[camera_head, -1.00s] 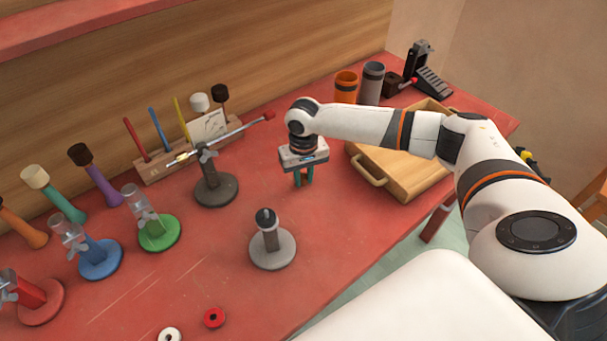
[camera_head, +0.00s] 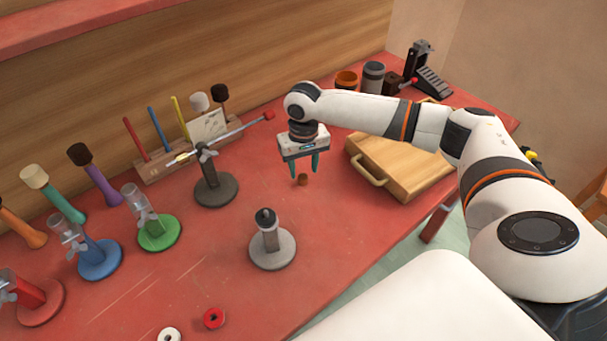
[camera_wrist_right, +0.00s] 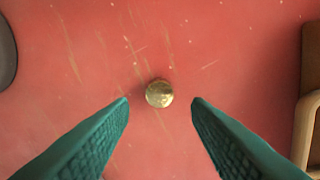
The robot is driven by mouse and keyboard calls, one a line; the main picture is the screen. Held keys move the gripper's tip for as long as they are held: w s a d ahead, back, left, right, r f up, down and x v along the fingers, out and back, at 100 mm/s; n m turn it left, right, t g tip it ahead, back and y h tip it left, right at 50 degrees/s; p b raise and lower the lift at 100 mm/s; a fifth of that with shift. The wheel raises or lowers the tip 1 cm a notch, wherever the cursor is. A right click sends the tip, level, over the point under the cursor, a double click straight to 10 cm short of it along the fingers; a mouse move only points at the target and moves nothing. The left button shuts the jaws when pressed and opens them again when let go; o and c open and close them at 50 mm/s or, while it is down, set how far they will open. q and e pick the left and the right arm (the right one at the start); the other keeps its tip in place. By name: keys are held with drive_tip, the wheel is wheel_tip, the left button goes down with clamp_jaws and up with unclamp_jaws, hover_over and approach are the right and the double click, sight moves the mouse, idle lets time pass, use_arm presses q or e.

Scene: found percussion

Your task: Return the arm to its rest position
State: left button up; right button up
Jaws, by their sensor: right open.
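My right gripper (camera_head: 303,169) is open and empty, pointing down above the red table (camera_head: 345,225). Its two teal fingers stand apart, and they also show in the right wrist view (camera_wrist_right: 160,103). A small brown, brass-like round piece (camera_head: 303,180) stands on the table just below the fingertips. In the right wrist view this piece (camera_wrist_right: 159,93) lies between and beyond the fingertips, with clear space on both sides. My right arm (camera_head: 370,112) reaches in from the right over the wooden box. My left gripper is not in view.
A wooden box with a handle (camera_head: 400,165) is right of the gripper. A grey-based stand (camera_head: 272,250) is in front. A dark stand with a rod (camera_head: 215,190) is left. Coloured stands and mallets fill the left side. Cups (camera_head: 372,78) stand at the back.

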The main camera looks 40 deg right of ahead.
wheel_tip(320, 180, up, 8)
drive_tip(key=shift+r, duration=0.2)
